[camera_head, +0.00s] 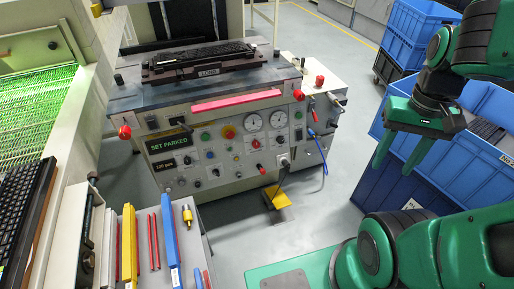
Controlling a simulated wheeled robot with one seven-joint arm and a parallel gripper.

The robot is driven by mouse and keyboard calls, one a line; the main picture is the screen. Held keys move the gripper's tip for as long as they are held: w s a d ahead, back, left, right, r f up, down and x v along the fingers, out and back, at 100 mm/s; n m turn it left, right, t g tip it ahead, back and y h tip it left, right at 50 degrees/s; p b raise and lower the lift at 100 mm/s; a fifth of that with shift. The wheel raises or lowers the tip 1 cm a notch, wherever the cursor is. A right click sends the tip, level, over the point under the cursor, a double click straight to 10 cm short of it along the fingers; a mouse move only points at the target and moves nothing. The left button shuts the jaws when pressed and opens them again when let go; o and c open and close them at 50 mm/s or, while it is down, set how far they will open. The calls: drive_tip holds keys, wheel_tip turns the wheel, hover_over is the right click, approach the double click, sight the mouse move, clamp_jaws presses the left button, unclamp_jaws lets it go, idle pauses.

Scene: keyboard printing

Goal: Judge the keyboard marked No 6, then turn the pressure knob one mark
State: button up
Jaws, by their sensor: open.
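A dark keyboard (203,53) lies in a dark holder on top of the printing machine (122,101). The holder has a small pale label (209,72) on its front, too small to read for sure. The machine's front panel has a green-lit display reading "SET PARKED" (168,143), a second small display (164,165), two round gauges (265,122) and several small knobs. I cannot tell which is the pressure knob. My gripper (393,167) is open and empty, fingers pointing down, to the right of the machine and well apart from it.
Blue crates (380,188) stand at the right, with dark keyboards (487,130) in one. At the left are another keyboard (18,215), a green-lit rack (38,112) and a bench with a blue bar (170,240) and a yellow bar (129,250). A yellow pedal (276,198) sits on the floor.

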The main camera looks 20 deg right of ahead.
drive_tip(key=shift+o, duration=0.3)
drive_tip(key=shift+s+r, duration=0.15)
drive_tip(key=shift+s, duration=0.2)
drive_tip(key=w+d+f+n+t+h, duration=0.1)
drive_tip(key=w+d+f, duration=0.2)
drive_tip(key=w, duration=0.6)
drive_tip(key=w+d+f+n+t+h, duration=0.1)
drive_tip(key=w+d+f+t+h, duration=0.15)
drive_tip(key=w, duration=0.65)
drive_tip(key=w+a+f+n+t, duration=0.1)
drive_tip(key=w+a+f+t, duration=0.1)
drive_tip(key=w+f, duration=0.5)
drive_tip(key=w+a+f+n+t, duration=0.15)
drive_tip(key=w+f, duration=0.25)
drive_tip(key=w, duration=0.6)
drive_tip(key=n+t+y, duration=0.4)
drive_tip(key=t, duration=0.3)
approach(257, 146)
drive_tip(key=shift+y, duration=0.25)
drive_tip(key=x, duration=0.9)
drive_tip(key=shift+d, duration=0.2)
drive_tip(key=shift+c, duration=0.6)
